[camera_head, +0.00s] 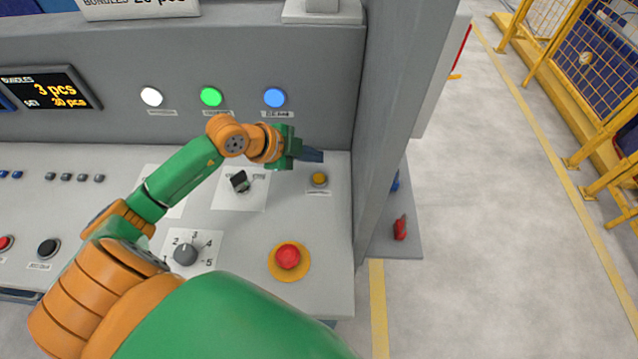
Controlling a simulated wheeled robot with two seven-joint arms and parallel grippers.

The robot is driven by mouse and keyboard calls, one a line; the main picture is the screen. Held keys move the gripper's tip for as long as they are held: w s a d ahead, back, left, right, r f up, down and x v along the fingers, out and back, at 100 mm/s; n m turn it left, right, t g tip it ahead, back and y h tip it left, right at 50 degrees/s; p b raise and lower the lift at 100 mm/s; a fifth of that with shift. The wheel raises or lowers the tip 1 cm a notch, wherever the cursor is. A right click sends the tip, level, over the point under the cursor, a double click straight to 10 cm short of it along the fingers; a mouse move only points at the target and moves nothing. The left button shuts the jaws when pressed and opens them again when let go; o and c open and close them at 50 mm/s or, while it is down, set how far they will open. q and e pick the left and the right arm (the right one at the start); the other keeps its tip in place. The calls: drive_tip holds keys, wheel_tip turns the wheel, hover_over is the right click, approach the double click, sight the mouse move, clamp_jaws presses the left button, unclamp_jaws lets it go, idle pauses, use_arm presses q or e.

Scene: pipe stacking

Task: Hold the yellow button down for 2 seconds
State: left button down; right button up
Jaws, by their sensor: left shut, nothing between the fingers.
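The yellow button (319,179) is a small round button in a grey ring near the right edge of the sloped grey control panel (230,285). A small label sits below it. My left gripper (318,155) is shut and empty. Its dark fingers show just above and behind the button in the picture. They look apart from the button, and their height over the panel is hard to tell. My right gripper is not in view.
A red emergency button (288,256) on a yellow base, a rotary dial (185,254) and a black selector switch (240,181) are on the panel. White, green and blue lamps (274,97) are on the upright face. A grey post (400,120) stands right of the panel.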

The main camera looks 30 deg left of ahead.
sight(314, 179)
use_arm(q)
wheel_tip(314, 179, down, 4)
drive_tip(key=shift+b, duration=1.2)
drive_tip(key=shift+f, duration=0.1)
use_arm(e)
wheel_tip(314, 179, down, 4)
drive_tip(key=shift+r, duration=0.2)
use_arm(q)
drive_tip(key=shift+f, duration=0.1)
idle(0.3)
drive_tip(key=shift+f, duration=0.3)
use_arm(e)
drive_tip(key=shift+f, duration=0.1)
use_arm(q)
drive_tip(key=shift+f+b, duration=0.3)
drive_tip(key=shift+f, duration=0.15)
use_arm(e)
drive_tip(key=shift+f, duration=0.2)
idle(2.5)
use_arm(q)
drive_tip(key=shift+r, duration=0.1)
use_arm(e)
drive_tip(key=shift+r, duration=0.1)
use_arm(q)
drive_tip(key=shift+r+p, duration=0.75)
drive_tip(key=shift+p, duration=0.2)
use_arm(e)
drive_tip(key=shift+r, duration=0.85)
